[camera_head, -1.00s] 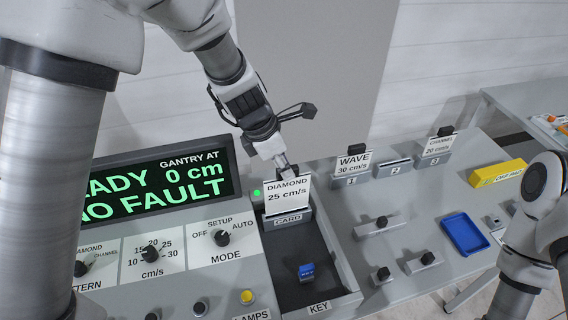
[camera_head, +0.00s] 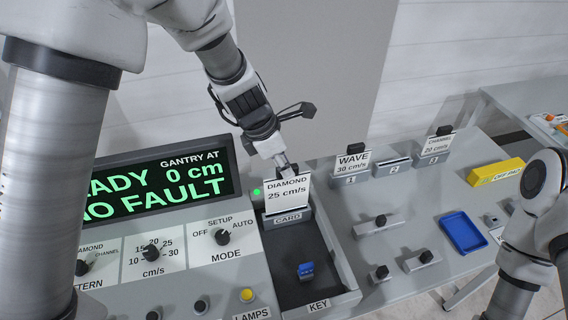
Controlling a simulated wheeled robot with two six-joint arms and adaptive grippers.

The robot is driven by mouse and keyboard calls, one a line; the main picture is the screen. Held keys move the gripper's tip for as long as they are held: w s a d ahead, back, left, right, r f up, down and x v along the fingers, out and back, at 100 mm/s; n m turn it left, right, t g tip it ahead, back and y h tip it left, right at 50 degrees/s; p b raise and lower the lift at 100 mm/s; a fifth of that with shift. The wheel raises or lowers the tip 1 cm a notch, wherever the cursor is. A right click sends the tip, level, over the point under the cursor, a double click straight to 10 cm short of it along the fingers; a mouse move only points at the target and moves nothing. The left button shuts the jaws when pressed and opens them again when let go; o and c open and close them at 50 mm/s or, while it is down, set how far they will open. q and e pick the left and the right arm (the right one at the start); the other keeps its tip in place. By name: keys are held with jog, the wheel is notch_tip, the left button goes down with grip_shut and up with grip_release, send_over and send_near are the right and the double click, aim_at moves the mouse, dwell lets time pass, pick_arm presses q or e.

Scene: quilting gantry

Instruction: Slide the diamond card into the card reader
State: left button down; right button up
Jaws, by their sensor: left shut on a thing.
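The diamond card (camera_head: 287,193) is white and reads "DIAMOND 25 cm/s". It stands upright at the card reader (camera_head: 288,219), the grey block labelled "CARD" at the back of the dark recess; its lower edge is hidden in or behind the reader. My left gripper (camera_head: 287,172) is shut on the top of the card from above. My right gripper is out of the picture; only part of my right arm shows at the right edge.
A blue key piece (camera_head: 306,270) sits in the recess. The wave card (camera_head: 351,164) and channel card (camera_head: 437,146) stand in holders, with the empty-looking slot 2 (camera_head: 393,166) between. A blue tray (camera_head: 463,232) and yellow block (camera_head: 497,172) lie right. The display (camera_head: 150,185) reads "NO FAULT".

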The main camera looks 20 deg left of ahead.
pick_arm(q)
jog(key=shift+p, duration=0.35)
dwell(0.6)
jog(key=shift+f+b, duration=2.25)
jog(key=shift+f, duration=0.55)
jog(key=c, duration=1)
grip_release()
jog(key=shift+s, duration=0.1)
jog(key=v, duration=1.1)
jog(key=shift+r, duration=0.1)
jog(key=shift+s+a+r, duration=0.15)
jog(key=shift+r, duration=0.2)
